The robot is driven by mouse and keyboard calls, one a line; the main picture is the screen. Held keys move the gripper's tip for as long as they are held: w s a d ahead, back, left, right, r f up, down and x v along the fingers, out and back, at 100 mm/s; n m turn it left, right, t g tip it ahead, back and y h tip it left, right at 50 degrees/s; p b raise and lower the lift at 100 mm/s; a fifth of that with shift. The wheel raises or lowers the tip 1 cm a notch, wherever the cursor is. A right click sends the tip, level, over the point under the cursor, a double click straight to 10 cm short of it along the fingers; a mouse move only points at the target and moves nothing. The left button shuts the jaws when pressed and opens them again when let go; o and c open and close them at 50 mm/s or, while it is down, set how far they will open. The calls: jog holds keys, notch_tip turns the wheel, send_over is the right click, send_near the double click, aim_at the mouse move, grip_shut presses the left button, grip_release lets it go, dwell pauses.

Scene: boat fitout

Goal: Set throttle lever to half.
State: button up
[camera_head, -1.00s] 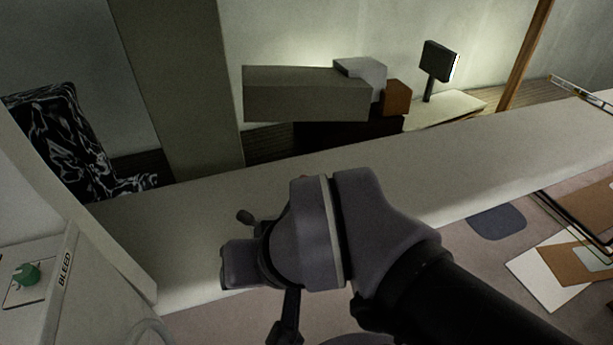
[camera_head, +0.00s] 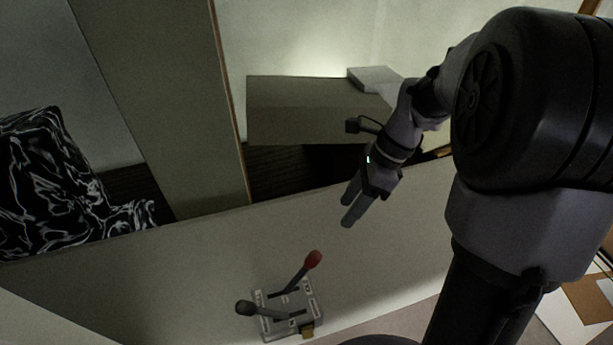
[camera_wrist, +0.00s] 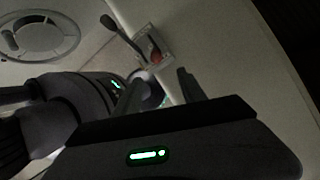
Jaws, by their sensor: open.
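A throttle unit (camera_head: 288,314) with two levers sits on the pale ledge in the head view. One lever ends in a red knob (camera_head: 314,259) and leans up and right. The other ends in a black knob (camera_head: 244,307) and leans left. My gripper (camera_head: 349,208) is open and empty, above and to the right of the red knob, apart from both levers. In the wrist view the unit (camera_wrist: 153,63) shows near the top, with the red knob (camera_wrist: 155,57) and the black knob (camera_wrist: 107,21). The lever markings are too small to read.
The pale ledge (camera_head: 180,270) runs across the view, with bare space left of the unit. A grey-green box (camera_head: 310,105) stands behind my gripper. A black and white patterned seat (camera_head: 65,190) is at the left. Brown and white sheets (camera_head: 585,300) lie at lower right.

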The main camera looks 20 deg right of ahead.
aim_at(316, 253)
jog(key=b+x, duration=0.2)
jog(key=x, duration=0.4)
jog(key=b+x, duration=0.3)
jog(key=x, duration=0.3)
jog(key=b+x, duration=0.2)
jog(key=x, duration=0.3)
jog(key=shift+s+a+f, duration=0.2)
jog(key=shift+s+a, duration=0.2)
jog(key=shift+a, duration=0.15)
grip_shut()
